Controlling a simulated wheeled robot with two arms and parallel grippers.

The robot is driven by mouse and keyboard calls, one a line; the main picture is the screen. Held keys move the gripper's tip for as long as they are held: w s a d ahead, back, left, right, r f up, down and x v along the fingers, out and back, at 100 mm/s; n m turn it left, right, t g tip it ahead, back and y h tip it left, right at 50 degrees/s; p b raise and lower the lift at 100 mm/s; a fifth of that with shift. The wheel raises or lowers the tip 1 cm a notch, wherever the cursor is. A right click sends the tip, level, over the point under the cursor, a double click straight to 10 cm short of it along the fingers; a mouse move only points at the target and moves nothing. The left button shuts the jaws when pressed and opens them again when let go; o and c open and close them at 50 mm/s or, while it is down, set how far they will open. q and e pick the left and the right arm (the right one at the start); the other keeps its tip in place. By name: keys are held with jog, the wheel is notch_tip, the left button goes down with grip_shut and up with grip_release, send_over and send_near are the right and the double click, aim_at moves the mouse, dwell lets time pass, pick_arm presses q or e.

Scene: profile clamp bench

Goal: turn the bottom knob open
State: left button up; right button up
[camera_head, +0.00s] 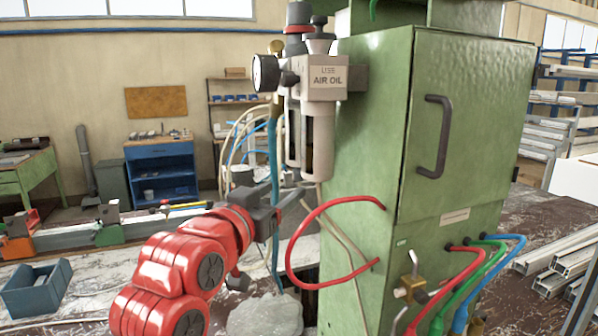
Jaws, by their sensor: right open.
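The grey air-oil unit (325,110) is mounted on the left side of the green cabinet (375,130), with a round gauge, a red-and-black top knob (298,18) and a black knob (320,38) beside it. Its bowls hang below, and I cannot make out a bottom knob there. A brass valve (411,288) with a small handle sits low on the cabinet front.
A red hose (297,238) loops out from the cabinet close to the right gripper. Red, green and blue hoses (490,244) leave the cabinet front. Metal profiles (560,262) lie at the right. A blue bin (36,290) stands at the left. A door handle (434,137) sticks out.

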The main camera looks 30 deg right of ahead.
aim_at(298, 179)
jog(key=p+x, duration=0.3)
jog(key=x, duration=0.4)
jog(key=shift+w+d+r, duration=0.1)
jog(key=shift+w+d, duration=0.05)
jog(key=shift+d, duration=0.25)
jog(key=shift+w+d, duration=0.35)
grip_shut()
